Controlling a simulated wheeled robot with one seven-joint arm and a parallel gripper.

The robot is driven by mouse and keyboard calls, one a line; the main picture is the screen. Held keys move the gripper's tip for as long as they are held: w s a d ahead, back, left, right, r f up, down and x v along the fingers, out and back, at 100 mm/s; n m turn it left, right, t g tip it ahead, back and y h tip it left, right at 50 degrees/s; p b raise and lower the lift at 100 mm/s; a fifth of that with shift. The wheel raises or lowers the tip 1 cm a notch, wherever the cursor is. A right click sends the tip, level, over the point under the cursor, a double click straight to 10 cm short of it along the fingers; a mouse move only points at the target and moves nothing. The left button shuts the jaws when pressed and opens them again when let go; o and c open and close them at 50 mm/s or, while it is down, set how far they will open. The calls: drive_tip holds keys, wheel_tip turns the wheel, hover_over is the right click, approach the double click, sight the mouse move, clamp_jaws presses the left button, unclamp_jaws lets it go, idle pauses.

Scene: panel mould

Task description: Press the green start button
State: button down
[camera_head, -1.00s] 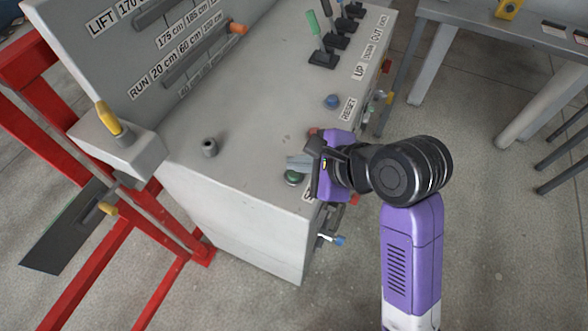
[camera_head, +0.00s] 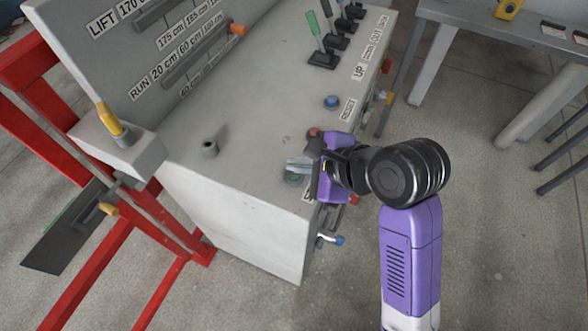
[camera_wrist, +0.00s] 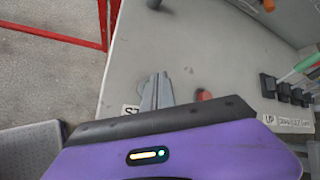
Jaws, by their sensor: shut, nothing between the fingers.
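The green start button (camera_head: 291,179) sits on the grey console top (camera_head: 255,120), near its front corner. My gripper (camera_head: 290,164) is over the button from the right, its fingers shut and empty. The fingertips partly cover the button in the head view. I cannot tell whether they touch it. In the wrist view my gripper (camera_wrist: 156,90) points at the console top, beside a partly hidden label that begins with S. The green button is hidden there behind the fingers.
A red button (camera_head: 313,133) is just behind my gripper, and a blue reset button (camera_head: 331,102) is farther back. Levers with a green handle (camera_head: 313,24) stand at the back. A red frame (camera_head: 100,262) is at left. Coloured valves (camera_head: 333,239) stick out from the console's right side.

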sight(298, 176)
drive_tip(key=shift+f, duration=0.25)
drive_tip(key=shift+f, duration=0.55)
idle(0.9)
drive_tip(key=shift+r+p, duration=0.15)
drive_tip(key=shift+p, duration=0.25)
drive_tip(key=shift+r+p, duration=0.8)
drive_tip(key=shift+p, duration=0.45)
wheel_tip(298, 176, up, 5)
drive_tip(key=p, duration=0.5)
drive_tip(key=shift+p, duration=0.35)
